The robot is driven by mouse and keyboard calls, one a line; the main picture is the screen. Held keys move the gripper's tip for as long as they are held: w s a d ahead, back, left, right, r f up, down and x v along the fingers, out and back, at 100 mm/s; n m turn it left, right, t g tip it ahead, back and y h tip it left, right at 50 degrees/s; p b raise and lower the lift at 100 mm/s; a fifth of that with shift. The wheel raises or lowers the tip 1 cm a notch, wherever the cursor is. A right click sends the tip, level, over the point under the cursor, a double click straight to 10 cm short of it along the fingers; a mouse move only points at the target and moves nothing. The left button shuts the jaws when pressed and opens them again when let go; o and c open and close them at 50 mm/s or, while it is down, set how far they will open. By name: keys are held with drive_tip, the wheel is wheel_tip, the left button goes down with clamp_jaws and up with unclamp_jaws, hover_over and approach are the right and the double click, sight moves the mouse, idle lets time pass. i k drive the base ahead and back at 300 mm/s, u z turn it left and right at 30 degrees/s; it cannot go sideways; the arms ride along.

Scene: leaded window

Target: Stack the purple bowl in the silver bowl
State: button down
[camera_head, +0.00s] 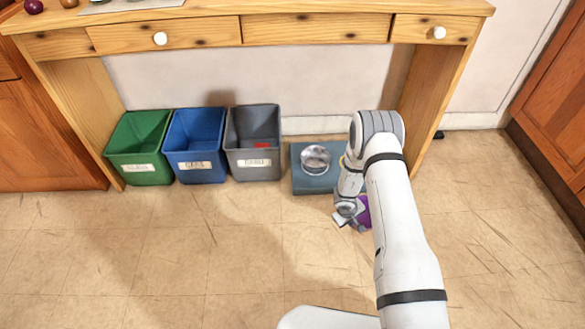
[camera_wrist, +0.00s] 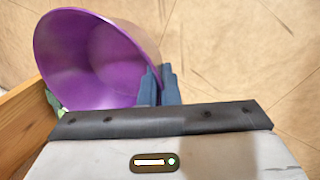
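The purple bowl (camera_head: 364,211) shows in the head view beside my gripper (camera_head: 349,214), partly hidden behind my arm. In the wrist view the purple bowl (camera_wrist: 90,60) fills the upper left, its open inside facing the camera. My fingers (camera_wrist: 159,78) are close together on its right-hand wall, one on the inside and one on the outside. Whether the bowl touches the floor I cannot tell. The silver bowl (camera_head: 315,158) stands upright on a blue-grey platform (camera_head: 312,186), behind and to the left of my gripper.
Green (camera_head: 140,148), blue (camera_head: 195,145) and grey (camera_head: 253,142) bins stand in a row left of the platform, under a wooden table (camera_head: 330,28). A table leg (camera_head: 432,90) is right of my arm. The tiled floor (camera_head: 190,260) in front is clear.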

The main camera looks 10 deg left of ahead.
sight(316, 163)
drive_tip(key=u, duration=0.45)
drive_tip(key=i, duration=1)
drive_tip(key=u, duration=0.05)
